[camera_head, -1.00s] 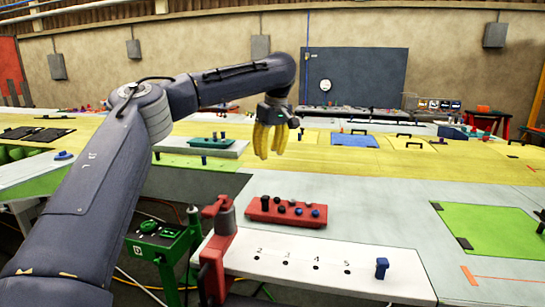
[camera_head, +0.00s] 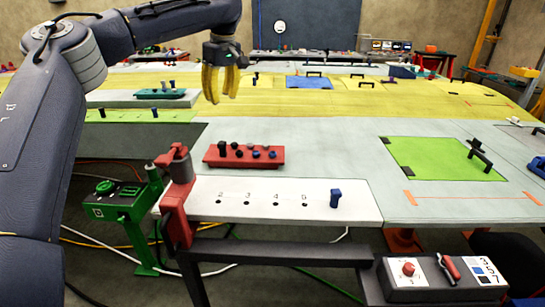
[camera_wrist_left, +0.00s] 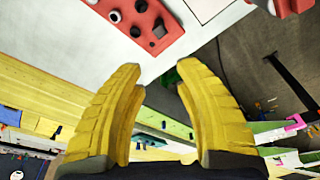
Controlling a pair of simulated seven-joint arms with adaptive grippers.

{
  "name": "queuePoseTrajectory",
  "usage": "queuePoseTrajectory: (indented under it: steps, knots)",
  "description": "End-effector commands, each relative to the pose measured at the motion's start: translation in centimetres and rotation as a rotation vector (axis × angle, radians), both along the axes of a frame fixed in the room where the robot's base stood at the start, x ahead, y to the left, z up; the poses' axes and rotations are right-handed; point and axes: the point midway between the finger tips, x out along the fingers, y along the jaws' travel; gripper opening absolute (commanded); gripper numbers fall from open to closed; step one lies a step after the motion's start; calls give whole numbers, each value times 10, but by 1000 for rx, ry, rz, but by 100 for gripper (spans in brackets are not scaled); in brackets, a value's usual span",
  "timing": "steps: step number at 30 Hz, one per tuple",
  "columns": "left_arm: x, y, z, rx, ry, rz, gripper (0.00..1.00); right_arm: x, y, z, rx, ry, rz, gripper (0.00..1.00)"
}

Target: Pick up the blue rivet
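A red tray (camera_head: 217,160) holds several small dark rivets. At least one of them, at the right end of the tray, looks blue (camera_head: 273,154). A larger blue piece (camera_head: 336,198) stands upright at the right end of the white numbered strip (camera_head: 355,210). My left gripper (camera_head: 221,98) hangs with its yellow fingers above the table, beyond the tray and apart from it. In the left wrist view the fingers (camera_wrist_left: 160,72) are apart with nothing between them, and the red tray (camera_wrist_left: 172,38) with dark rivets is partly cut off at the top. My right gripper is not seen.
A red clamp (camera_head: 177,190) rises at the left end of the white strip. A green stand (camera_head: 125,208) is left of it. A green panel (camera_head: 425,158) with black handles lies to the right. The grey surface between tray and panel is clear.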

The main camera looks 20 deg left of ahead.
Motion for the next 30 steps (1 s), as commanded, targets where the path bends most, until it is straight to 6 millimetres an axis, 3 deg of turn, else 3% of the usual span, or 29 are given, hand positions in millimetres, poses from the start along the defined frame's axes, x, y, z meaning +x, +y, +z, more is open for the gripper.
queuePoseTrajectory:
  steps: [14, 15, 18, 26, 30]
  knots:
    - [0, 0, 0, 0, 0, 0, 33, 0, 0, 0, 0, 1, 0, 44]
    - [0, 0, 0, 0, 0, 0, 41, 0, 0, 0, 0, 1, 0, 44]
    - [0, 0, 0, 0, 0, 0, 49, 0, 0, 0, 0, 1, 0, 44]
    - [0, -1, -4, 0, 7, -1, 49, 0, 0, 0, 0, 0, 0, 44]
    - [9, -28, -19, 4, 30, -38, 49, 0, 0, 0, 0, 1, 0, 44]
